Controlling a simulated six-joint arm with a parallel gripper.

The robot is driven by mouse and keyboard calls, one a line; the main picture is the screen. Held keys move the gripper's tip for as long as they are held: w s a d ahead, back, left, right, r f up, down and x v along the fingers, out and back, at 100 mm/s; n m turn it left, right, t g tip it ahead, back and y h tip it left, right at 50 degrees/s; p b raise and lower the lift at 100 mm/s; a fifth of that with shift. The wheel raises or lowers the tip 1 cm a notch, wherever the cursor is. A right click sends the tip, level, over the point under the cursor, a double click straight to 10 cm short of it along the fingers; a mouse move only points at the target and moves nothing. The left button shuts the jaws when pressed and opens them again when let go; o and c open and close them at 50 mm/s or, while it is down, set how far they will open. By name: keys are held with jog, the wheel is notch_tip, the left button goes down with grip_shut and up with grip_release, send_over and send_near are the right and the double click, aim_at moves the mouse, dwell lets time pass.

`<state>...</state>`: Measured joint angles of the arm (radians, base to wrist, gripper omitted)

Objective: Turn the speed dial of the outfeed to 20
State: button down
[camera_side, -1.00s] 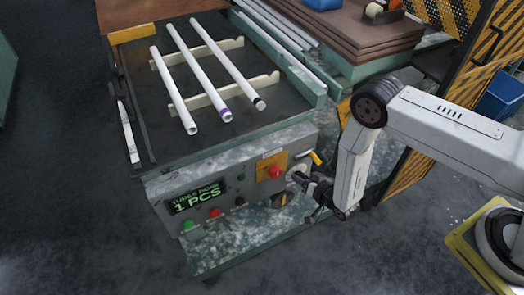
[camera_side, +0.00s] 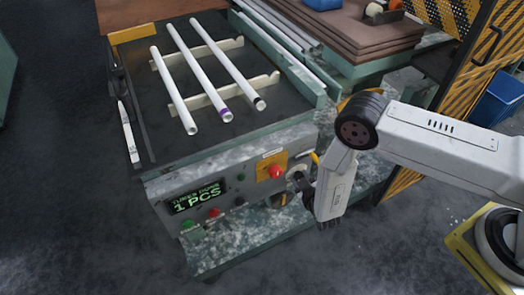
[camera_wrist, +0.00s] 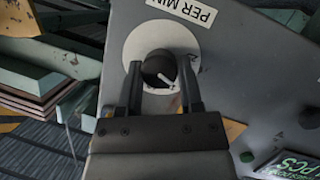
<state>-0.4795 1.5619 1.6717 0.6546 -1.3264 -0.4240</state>
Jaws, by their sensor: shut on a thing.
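In the side view my gripper (camera_side: 304,184) is at the right end of the outfeed's front panel and hides most of the dial; part of the pale plate (camera_side: 297,171) shows.
The panel has a red button on a yellow plate (camera_side: 276,172), a green button (camera_side: 187,225), and a display (camera_side: 196,197) reading 1 PCS. Several white tubes (camera_side: 205,70) lie on racks on top. Open floor lies in front.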

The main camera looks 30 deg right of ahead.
jog(key=shift+n+h, duration=0.3)
jog(key=shift+n, duration=0.2)
jog(key=shift+c, duration=1.3)
grip_release()
jog(key=shift+s, duration=0.15)
jog(key=v, duration=0.7)
jog(key=shift+s, duration=0.25)
jog(key=shift+a+r, duration=0.1)
